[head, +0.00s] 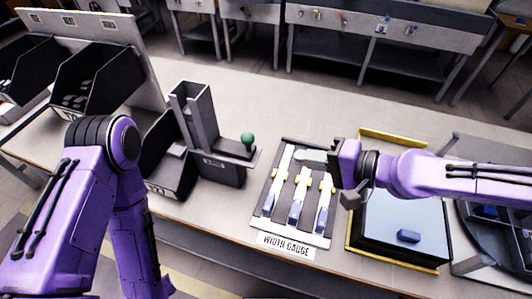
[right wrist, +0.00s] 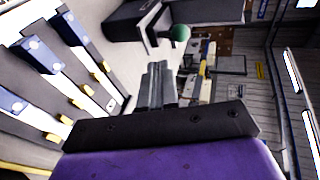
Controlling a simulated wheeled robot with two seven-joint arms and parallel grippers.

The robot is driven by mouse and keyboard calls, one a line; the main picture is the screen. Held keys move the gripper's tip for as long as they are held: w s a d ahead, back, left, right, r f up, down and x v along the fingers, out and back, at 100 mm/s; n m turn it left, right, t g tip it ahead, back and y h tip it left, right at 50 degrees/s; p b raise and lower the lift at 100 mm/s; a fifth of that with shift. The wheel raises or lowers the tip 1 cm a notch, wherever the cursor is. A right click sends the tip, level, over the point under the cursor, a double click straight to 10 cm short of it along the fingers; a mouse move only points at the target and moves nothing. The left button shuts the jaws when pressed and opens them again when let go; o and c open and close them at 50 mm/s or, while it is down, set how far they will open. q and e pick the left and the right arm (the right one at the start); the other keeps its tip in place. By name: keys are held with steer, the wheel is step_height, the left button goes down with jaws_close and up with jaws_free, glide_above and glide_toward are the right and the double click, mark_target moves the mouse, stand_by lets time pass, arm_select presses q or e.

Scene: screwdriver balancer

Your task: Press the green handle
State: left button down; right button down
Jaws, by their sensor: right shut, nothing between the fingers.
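The green handle (head: 247,140) is a round knob on top of a dark dispenser (head: 207,160) with a tall upright chute, left of the middle in the head view. It also shows in the right wrist view (right wrist: 180,33), beyond my fingertips. My right gripper (head: 303,157) is shut and empty. It appears over the top of the width gauge board, to the right of the handle and apart from it. Its shut fingers (right wrist: 158,85) also show in the right wrist view. My left arm is at the left of the head view, but its gripper is out of frame.
The width gauge (head: 275,200) carries several blue pieces and yellow markers. A yellow-edged tray (head: 385,228) holding a blue block (head: 408,236) lies to its right. Dark bins (head: 95,92) stand at the far left. The table behind the dispenser is clear.

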arm_select(q)
steer(key=shift+r, duration=0.15)
arm_select(e)
steer(key=w+a+f, duration=0.1)
steer(key=w+a, duration=0.3)
steer(key=a, duration=0.4)
steer(key=shift+w+a+f, duration=0.2)
steer(key=shift+w+a, duration=0.15)
steer(key=shift+a, duration=0.05)
steer(key=shift+w, duration=0.1)
